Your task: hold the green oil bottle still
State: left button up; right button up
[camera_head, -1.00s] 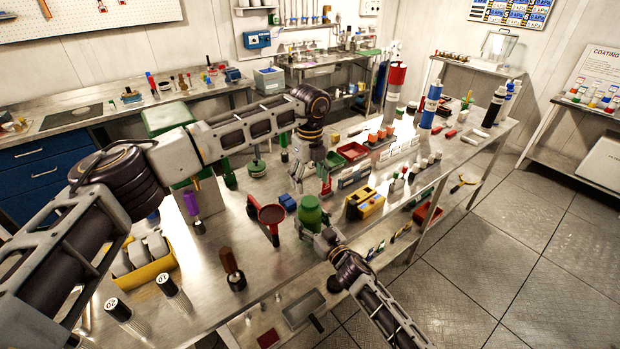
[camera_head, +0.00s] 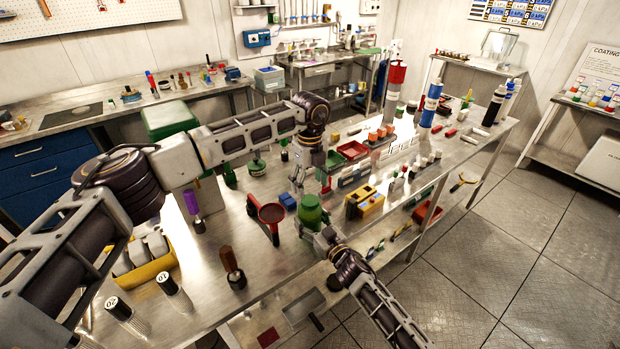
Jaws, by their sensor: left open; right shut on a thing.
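The green oil bottle (camera_head: 311,209) stands near the front edge of the steel table, in the middle of the head view. My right gripper (camera_head: 308,232) comes in from the lower right and is shut on the bottle's lower part, which it partly hides. My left gripper (camera_head: 299,182) hangs from the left arm just above and behind the bottle, pointing down. It is open and seems apart from the bottle, though the gap is hard to judge.
A yellow box (camera_head: 364,203) is to the right. A brown-topped bottle (camera_head: 233,270) and a yellow tray (camera_head: 146,271) stand at the front left.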

aim_at(310, 200)
pick_arm(q)
jog(key=shift+f, duration=3.05)
jog(key=c, duration=1.1)
jog(key=shift+o, duration=0.2)
jog(key=shift+m, duration=0.3)
